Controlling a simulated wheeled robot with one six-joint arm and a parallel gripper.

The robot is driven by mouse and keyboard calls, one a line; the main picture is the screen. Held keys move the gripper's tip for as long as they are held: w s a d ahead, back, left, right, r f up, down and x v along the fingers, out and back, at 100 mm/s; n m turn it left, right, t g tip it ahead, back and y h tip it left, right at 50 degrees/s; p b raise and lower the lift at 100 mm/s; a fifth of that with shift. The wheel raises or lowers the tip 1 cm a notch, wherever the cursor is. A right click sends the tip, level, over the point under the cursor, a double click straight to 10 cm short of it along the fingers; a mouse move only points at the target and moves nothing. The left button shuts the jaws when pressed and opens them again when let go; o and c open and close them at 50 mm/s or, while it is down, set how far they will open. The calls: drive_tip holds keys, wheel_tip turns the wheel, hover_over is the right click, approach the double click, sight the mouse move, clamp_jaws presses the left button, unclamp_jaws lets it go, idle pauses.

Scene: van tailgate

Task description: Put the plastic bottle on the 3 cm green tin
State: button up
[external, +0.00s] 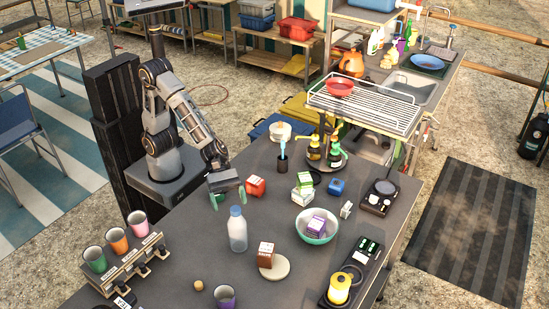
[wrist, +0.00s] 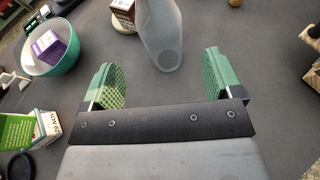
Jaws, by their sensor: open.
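The plastic bottle (external: 238,233) is pale and translucent with a blue cap. It stands upright on the dark table, in front of my gripper in the external view. My gripper (external: 230,203) is open and empty, its green-padded fingers apart. In the wrist view, the bottle (wrist: 160,30) is at the top, beyond the gap between the fingertips of my gripper (wrist: 158,72), and its upper picture part is cut off. I cannot make out a green tin in either view; it may be hidden by my gripper or other things.
A red tin (external: 256,186) is right of my gripper. A brown carton (external: 266,250) stands on a round pale board. A teal bowl (external: 316,237) holds a purple carton. A cup rack (external: 130,262) stands at front left. Bare table lies around the bottle.

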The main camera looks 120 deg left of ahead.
drive_tip(key=s+a+m+g+y, duration=0.1)
drive_tip(key=s+a+m+g, duration=0.1)
drive_tip(key=s+m, duration=0.6)
drive_tip(key=s+a+m+g+y, duration=0.1)
drive_tip(key=s+a+m+g, duration=0.1)
drive_tip(key=s+m+g, duration=0.3)
drive_tip(key=s+m, duration=0.4)
drive_tip(key=m, duration=0.4)
drive_tip(key=shift+a+f+m, duration=0.2)
drive_tip(key=shift+a+m, duration=0.1)
drive_tip(key=shift+a, duration=0.05)
drive_tip(key=s+a+m+y, duration=0.1)
drive_tip(key=a+m+y, duration=0.1)
drive_tip(key=s+a+m+y, duration=0.1)
drive_tip(key=s+a+m, duration=0.1)
drive_tip(key=a, duration=0.1)
drive_tip(key=s+a+m+y, duration=0.1)
drive_tip(key=a+m+y, duration=0.1)
drive_tip(key=a+m, duration=0.1)
drive_tip(key=shift+s+f+g+y, duration=0.3)
drive_tip(key=shift+g, duration=0.1)
drive_tip(key=shift+c, duration=0.8)
drive_tip(key=shift+s+a, duration=0.1)
drive_tip(key=shift+a, duration=0.2)
drive_tip(key=shift+c, duration=1.3)
